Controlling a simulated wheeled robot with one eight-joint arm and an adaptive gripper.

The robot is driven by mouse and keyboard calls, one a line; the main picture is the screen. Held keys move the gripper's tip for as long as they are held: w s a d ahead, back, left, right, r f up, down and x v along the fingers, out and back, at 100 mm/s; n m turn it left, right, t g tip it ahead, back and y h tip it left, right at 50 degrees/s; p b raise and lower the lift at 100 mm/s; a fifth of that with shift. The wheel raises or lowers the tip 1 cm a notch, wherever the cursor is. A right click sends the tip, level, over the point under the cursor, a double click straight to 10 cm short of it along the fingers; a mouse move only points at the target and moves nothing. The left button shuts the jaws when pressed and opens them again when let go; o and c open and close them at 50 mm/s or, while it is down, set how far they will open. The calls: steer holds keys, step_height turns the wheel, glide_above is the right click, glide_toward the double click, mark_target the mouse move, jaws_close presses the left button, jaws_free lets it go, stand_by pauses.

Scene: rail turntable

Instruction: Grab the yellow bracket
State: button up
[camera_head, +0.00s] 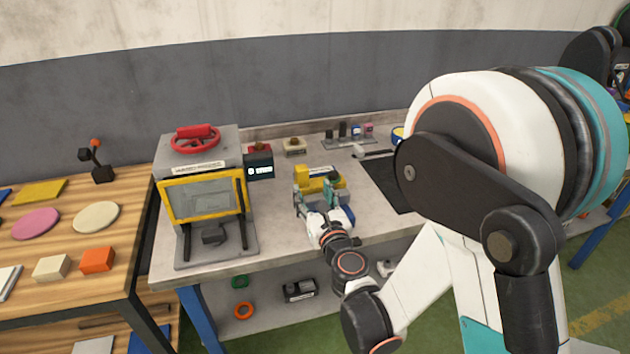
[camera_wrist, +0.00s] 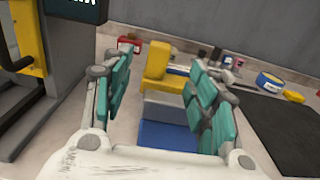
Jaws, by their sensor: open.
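The yellow bracket (camera_head: 318,172) is on the grey workbench (camera_head: 280,222), right of the press-like machine. In the wrist view the yellow bracket (camera_wrist: 157,66) has an upright block on the left and a lower part running right. My gripper (camera_head: 316,197) is open at its near side. In the wrist view my gripper (camera_wrist: 160,72) has its teal-padded fingers spread, with the bracket beyond and between them. The right finger hides part of the bracket. A grey and blue block (camera_wrist: 168,135) lies between the fingers, nearer than the bracket. I cannot tell whether any finger touches the bracket.
The machine (camera_head: 205,200) with a yellow-framed window and red handwheel (camera_head: 195,138) stands close on the left. A black mat (camera_head: 385,180) lies to the right. Small items line the bench back. A wooden table (camera_head: 70,250) with coloured pieces is far left.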

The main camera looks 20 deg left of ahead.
mark_target(303, 171)
steer(key=p+x, duration=0.1)
steer(key=x, duration=0.4)
steer(key=shift+w+a, duration=0.15)
steer(key=shift+w, duration=0.25)
steer(key=shift+b+x, duration=0.9)
steer(key=shift+x, duration=2.35)
steer(key=shift+c, duration=0.5)
steer(key=shift+r, duration=0.1)
jaws_close()
